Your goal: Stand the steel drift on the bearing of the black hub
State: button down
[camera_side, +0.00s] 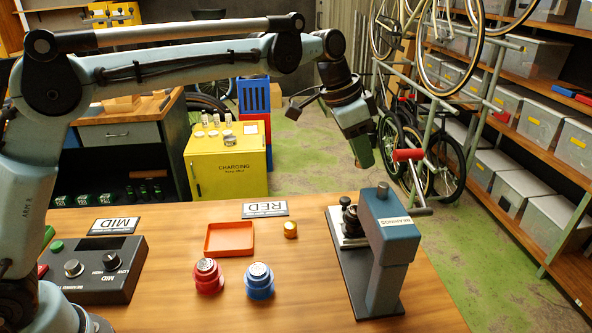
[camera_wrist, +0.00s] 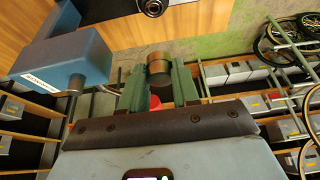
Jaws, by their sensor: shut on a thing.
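My gripper (camera_side: 361,155) is raised behind the press in the side view, high above the table. In the wrist view its green fingers (camera_wrist: 159,85) are shut on a short, brownish and dark metal cylinder, the steel drift (camera_wrist: 158,64). In the side view the drift cannot be made out. The black hub (camera_side: 351,224) appears to sit on a pale plate at the left of the press, apart from my gripper. A black round part at the top edge of the wrist view (camera_wrist: 152,6) may be this hub; its bearing is not clear.
A blue-grey press (camera_side: 388,240) labelled bearing, with a red-handled lever (camera_side: 408,155), stands at the table's right. A red hub (camera_side: 207,277), blue hub (camera_side: 259,281), brass piece (camera_side: 290,229), red tray (camera_side: 220,250) and control box (camera_side: 95,268) are left of it.

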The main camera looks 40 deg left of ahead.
aim_at(353, 210)
notch_tip(353, 210, down, 10)
jog(key=shift+f, duration=0.2)
dwell(0.3)
jog(key=shift+f, duration=0.2)
jog(key=c, duration=0.8)
grip_release()
jog(key=shift+r, duration=0.15)
jog(key=v, duration=1.2)
jog(key=s+a+f+n+t+y, duration=0.1)
jog(key=s+a+f+n, duration=0.1)
jog(key=s, duration=0.4)
jog(key=s+a+f+n+t+y, duration=0.1)
jog(key=s+a+f+n, duration=0.1)
jog(key=s+a+n, duration=0.2)
jog(key=s+a+f+n+t+y, duration=0.1)
jog(key=s+a+f+n+t, duration=0.1)
jog(key=s+a, duration=0.6)
jog(key=shift+s+f+n, duration=0.15)
jog(key=shift+s+n, duration=0.1)
jog(key=shift+s, duration=0.35)
jog(key=shift+s+f+n, duration=0.2)
jog(key=shift+s+n, duration=0.05)
jog(key=shift+s, duration=0.35)
